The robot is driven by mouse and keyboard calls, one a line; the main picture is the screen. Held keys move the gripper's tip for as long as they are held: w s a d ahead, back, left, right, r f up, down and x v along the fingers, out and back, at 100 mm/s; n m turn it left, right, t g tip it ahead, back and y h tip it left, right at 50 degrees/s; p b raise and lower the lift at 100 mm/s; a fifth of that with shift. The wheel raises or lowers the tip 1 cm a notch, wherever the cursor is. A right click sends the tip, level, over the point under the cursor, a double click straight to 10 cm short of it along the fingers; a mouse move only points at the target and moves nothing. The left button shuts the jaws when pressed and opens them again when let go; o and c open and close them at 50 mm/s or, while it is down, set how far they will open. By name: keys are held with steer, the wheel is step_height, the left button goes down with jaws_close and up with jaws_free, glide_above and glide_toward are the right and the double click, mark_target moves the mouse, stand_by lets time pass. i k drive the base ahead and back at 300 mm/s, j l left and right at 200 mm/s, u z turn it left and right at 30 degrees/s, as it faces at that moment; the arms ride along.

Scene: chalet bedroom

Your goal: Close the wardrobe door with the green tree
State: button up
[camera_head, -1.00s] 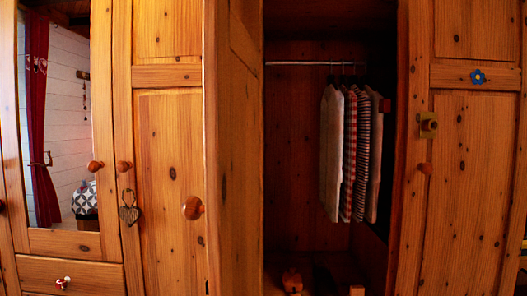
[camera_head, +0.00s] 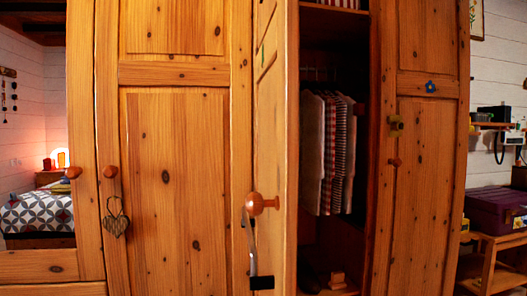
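An open wooden wardrobe door (camera_head: 276,130) stands out toward me at the middle of the view, seen almost edge-on. A narrow strip of its outer face shows, with a small green mark (camera_head: 261,56) near the top. The angle is too steep to make out the mark's shape. A round wooden knob (camera_head: 262,204) sticks out from this face. A thin grey metal piece with a black end (camera_head: 261,283) shows below the knob; I cannot tell what it is. The open compartment (camera_head: 335,80) lies behind and right of the door. My gripper is not recognisable in this view.
Striped and checked shirts (camera_head: 335,150) hang inside the compartment. A closed door with a blue flower (camera_head: 431,87) is to the right. A closed door with a hanging heart (camera_head: 116,222) is to the left, beside a mirror (camera_head: 35,130). A purple case (camera_head: 495,210) sits on a wooden bench at far right.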

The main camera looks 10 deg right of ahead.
mark_target(273, 203)
steer(key=k+l, duration=0.3)
steer(key=l, duration=0.15)
steer(key=k+l, duration=0.3)
steer(key=l, duration=0.15)
steer(key=i+j, duration=0.35)
steer(key=i+u, duration=0.05)
